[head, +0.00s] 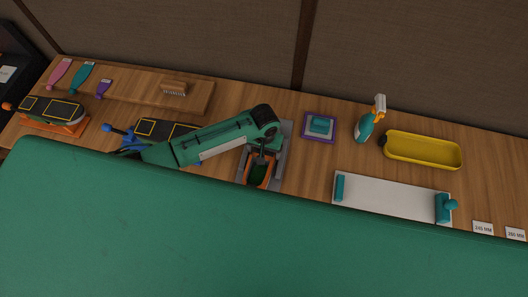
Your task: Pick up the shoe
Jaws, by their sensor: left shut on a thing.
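The shoe (250,180) shows as an orange shape with a dark green inside, low in the middle of the head view. It is at the grey tray on the wooden bench. My left arm reaches in from the left, and its gripper (259,164) points down at the shoe. The left gripper is shut on the shoe. The fingers and part of the shoe are small and dark, and the near end is cut off by the green surface in front. I cannot tell whether the shoe is clear of the tray. My right gripper is not in view.
A grey tray (284,142) lies under the shoe. To the right are a purple-edged pad (307,135), a spray bottle (366,124), a yellow tray (420,162) and a white board (392,198) with teal ends. To the left are a brush (174,88) and an orange-based block (62,127).

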